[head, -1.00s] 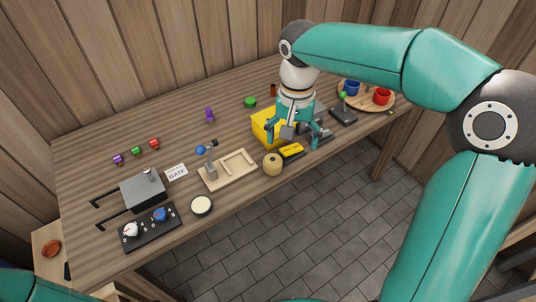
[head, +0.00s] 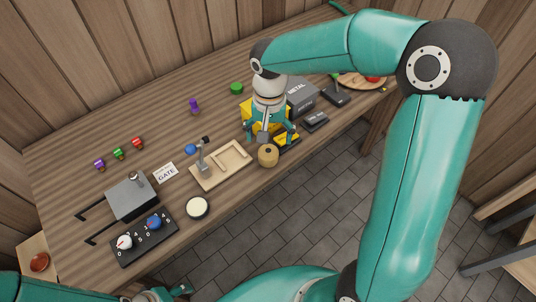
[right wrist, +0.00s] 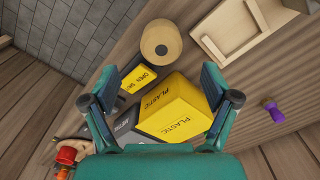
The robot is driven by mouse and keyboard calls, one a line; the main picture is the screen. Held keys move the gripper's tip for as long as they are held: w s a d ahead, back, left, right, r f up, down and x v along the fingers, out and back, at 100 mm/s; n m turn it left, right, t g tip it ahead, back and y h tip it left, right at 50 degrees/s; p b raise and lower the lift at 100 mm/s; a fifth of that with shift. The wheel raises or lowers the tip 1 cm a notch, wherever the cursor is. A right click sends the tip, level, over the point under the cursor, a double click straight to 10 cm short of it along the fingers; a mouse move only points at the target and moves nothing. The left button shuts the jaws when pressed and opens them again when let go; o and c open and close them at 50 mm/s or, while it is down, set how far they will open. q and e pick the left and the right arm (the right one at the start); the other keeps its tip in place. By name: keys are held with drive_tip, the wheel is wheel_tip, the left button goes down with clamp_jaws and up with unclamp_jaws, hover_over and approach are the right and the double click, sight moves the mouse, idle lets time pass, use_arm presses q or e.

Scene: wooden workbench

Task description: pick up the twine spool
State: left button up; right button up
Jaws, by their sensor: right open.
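The twine spool (head: 268,156) is a tan cylinder standing upright near the front edge of the bench, right of the wooden tray. In the right wrist view the spool (right wrist: 161,40) shows from above with a dark centre hole, beyond my fingertips. My right gripper (head: 271,136) is open and empty, above and slightly behind the spool, over the yellow bin. Its two fingers (right wrist: 160,78) are spread wide in the wrist view, the spool outside them. Only part of my left gripper (head: 165,292) seems to show at the bottom edge; its jaws are unclear.
A grey METAL box (head: 301,94) stands behind right. The wooden tray (head: 222,182) is left of the spool. The floor drops away in front.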

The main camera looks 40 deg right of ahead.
sight(268, 150)
drive_tip(key=shift+a+f, duration=0.2)
drive_tip(key=shift+f, duration=3.55)
drive_tip(key=c, duration=1.3)
drive_tip(key=shift+r, duration=0.1)
